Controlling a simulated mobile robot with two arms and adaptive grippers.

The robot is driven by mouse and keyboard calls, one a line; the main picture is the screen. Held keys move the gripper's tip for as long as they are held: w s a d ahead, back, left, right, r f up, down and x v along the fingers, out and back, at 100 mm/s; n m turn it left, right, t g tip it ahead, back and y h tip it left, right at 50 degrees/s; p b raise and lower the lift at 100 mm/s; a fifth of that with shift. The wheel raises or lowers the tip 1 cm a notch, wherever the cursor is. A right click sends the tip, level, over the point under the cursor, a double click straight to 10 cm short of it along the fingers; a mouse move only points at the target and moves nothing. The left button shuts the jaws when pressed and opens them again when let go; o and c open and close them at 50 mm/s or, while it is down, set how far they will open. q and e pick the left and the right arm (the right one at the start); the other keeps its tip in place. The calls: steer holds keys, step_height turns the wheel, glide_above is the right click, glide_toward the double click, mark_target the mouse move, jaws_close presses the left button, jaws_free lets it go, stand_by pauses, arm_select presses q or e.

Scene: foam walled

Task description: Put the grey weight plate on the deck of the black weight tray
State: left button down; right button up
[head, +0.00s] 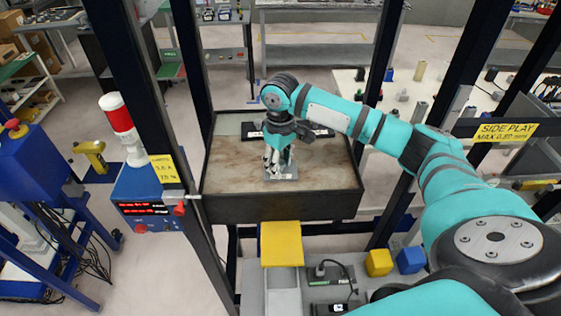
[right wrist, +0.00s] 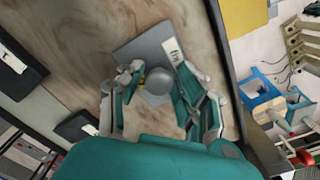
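The grey weight plate (head: 290,177) lies on a brown, worn board with a dark rim (head: 222,208). In the right wrist view the plate (right wrist: 128,50) is a flat square with a round knob and a white label. My right gripper (head: 277,163) is above the plate, fingers pointing down. In the right wrist view its fingers (right wrist: 155,78) are apart, one on each side of the knob; contact is unclear. A flat black piece with a white label (head: 318,132), possibly the black weight tray, lies at the board's back, partly hidden by my arm. My left gripper is not in view.
Dark upright posts flank the board. A blue box with a red display (head: 143,208) and a red-white beacon (head: 122,130) stand left. A yellow pad (head: 281,243) sits in front, with yellow (head: 379,262) and blue blocks (head: 411,260) to its right. The board's left side is clear.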

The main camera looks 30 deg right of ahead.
mark_target(281, 162)
steer(key=shift+o, duration=0.3)
steer(key=shift+r, duration=0.1)
steer(key=shift+r, duration=0.25)
step_height(281, 162, up, 8)
steer(key=b, duration=0.3)
steer(key=shift+w+r+b, duration=0.1)
steer(key=shift+b, duration=0.2)
step_height(281, 162, up, 3)
steer(key=shift+r, duration=0.2)
